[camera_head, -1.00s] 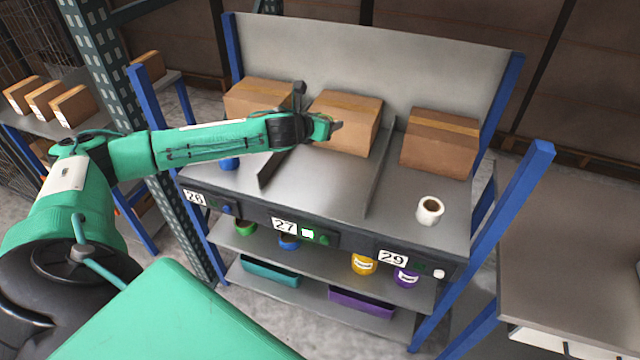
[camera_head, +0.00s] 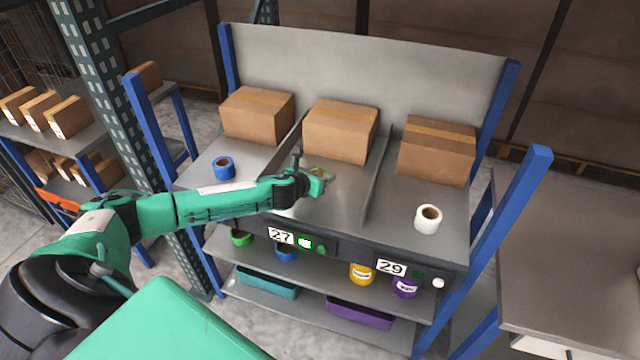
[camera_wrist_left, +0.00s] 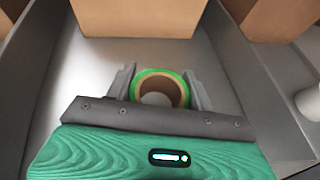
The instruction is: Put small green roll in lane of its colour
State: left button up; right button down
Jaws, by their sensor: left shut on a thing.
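My left gripper (camera_head: 326,177) is over the middle lane, marked 27, whose bare metal surface (camera_head: 345,205) lies between two dividers. In the left wrist view, its two fingers (camera_wrist_left: 158,88) are shut on the small green roll (camera_wrist_left: 161,73), one on each side. The roll has a green outer band and a brown core; its open end faces the camera. In the head view the roll is mostly hidden by the gripper. I cannot tell whether it touches the lane surface. A green light (camera_head: 305,243) shows beside the 27 label. My right gripper is out of view.
Cardboard boxes stand at the back of the left (camera_head: 257,116), middle (camera_head: 340,131) and right (camera_head: 437,151) lanes. A blue roll (camera_head: 223,168) is in the left lane, a white roll (camera_head: 428,219) in the right. Metal dividers (camera_head: 378,180) flank the middle lane.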

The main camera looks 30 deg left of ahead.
pick_arm(q)
notch_tip(320, 180, down, 3)
jog(key=shift+r, duration=0.1)
jog(key=shift+f, duration=0.4)
jog(key=shift+r, duration=0.1)
jog(key=shift+f, duration=0.2)
jog(key=o, duration=1)
jog(key=shift+r, duration=0.3)
jog(key=shift+s, duration=0.35)
jog(key=b+v, duration=0.1)
jog(key=v, duration=0.8)
jog(key=shift+s+r, duration=0.1)
jog(key=shift+s, duration=0.2)
jog(key=shift+s+r, duration=0.3)
jog(key=shift+s, duration=0.3)
jog(key=shift+s+r, duration=0.1)
jog(key=shift+s, duration=0.05)
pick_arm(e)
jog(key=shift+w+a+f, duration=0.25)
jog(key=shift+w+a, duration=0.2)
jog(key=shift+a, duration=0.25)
